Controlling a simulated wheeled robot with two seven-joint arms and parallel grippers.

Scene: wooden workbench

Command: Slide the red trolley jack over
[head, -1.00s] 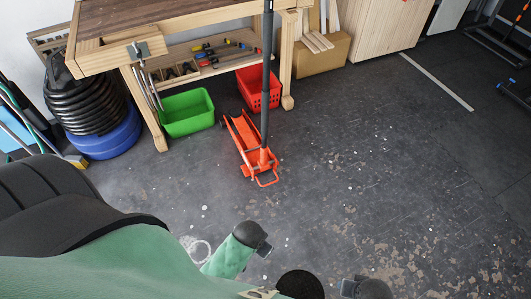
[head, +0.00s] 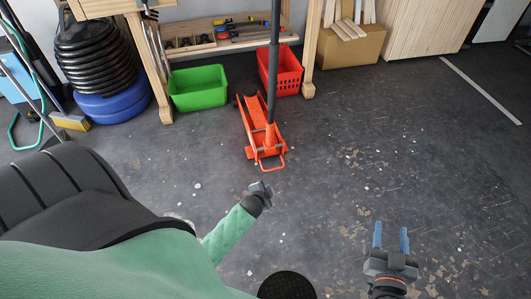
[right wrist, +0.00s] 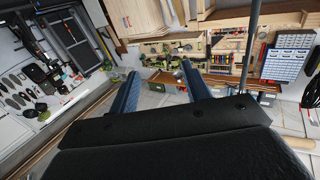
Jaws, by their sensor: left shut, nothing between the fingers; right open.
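The red trolley jack (head: 262,128) stands on the dark floor in front of the workbench, with its long black handle (head: 273,60) upright. Its looped front end (head: 270,162) faces me. My left gripper (head: 263,188) is shut and empty, just short of the jack's front loop and apart from it. My right gripper (head: 391,238) is open and empty, well to the right of the jack and nearer to me. Its two blue fingers also show in the right wrist view (right wrist: 160,88), pointing at the room, with nothing between them.
A green bin (head: 198,90) and a red crate (head: 286,78) stand beside and behind the jack, under the workbench (head: 105,6). A bench leg (head: 309,60) and a cardboard box (head: 350,48) are to the right. The floor (head: 400,140) to the right is clear.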

